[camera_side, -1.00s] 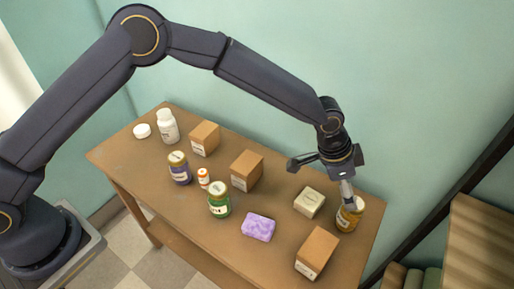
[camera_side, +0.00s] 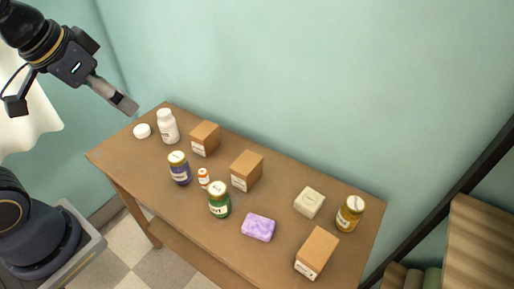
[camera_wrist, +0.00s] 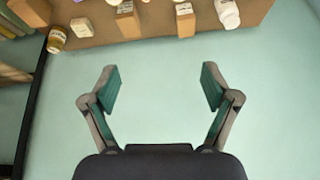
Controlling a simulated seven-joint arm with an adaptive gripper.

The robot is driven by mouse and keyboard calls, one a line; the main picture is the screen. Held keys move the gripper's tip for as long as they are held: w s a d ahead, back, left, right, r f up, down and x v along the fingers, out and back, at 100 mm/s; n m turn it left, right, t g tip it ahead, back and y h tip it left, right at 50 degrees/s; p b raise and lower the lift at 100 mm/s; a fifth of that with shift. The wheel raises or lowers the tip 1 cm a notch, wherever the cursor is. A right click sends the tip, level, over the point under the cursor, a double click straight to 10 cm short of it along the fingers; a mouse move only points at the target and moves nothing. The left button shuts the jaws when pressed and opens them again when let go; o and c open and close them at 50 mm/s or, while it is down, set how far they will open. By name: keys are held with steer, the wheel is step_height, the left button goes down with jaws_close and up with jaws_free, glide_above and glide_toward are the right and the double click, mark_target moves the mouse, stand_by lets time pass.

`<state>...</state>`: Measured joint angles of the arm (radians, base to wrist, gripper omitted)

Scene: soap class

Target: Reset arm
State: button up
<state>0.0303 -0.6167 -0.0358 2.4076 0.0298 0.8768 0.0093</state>
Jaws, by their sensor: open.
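My gripper (camera_wrist: 158,88) is open and empty in the wrist view, its two green-padded fingers wide apart in front of the bare wall. In the side view my gripper (camera_side: 115,97) is raised at the upper left, above and left of the table's far left corner. It touches nothing. The table (camera_side: 290,242) stands below and to the right of it. A white bottle (camera_side: 168,127) and a round white lid or puck (camera_side: 142,131) are the items nearest my gripper.
The table holds several brown boxes (camera_side: 317,252), a purple soap (camera_side: 258,227), a pale soap (camera_side: 309,202), an amber jar (camera_side: 349,214), a green jar (camera_side: 219,200), a blue jar (camera_side: 180,168) and a small orange-white bottle (camera_side: 203,178). Air above the table is clear.

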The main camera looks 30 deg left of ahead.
steer(key=s, duration=0.2)
steer(key=s+a+f+n, duration=0.1)
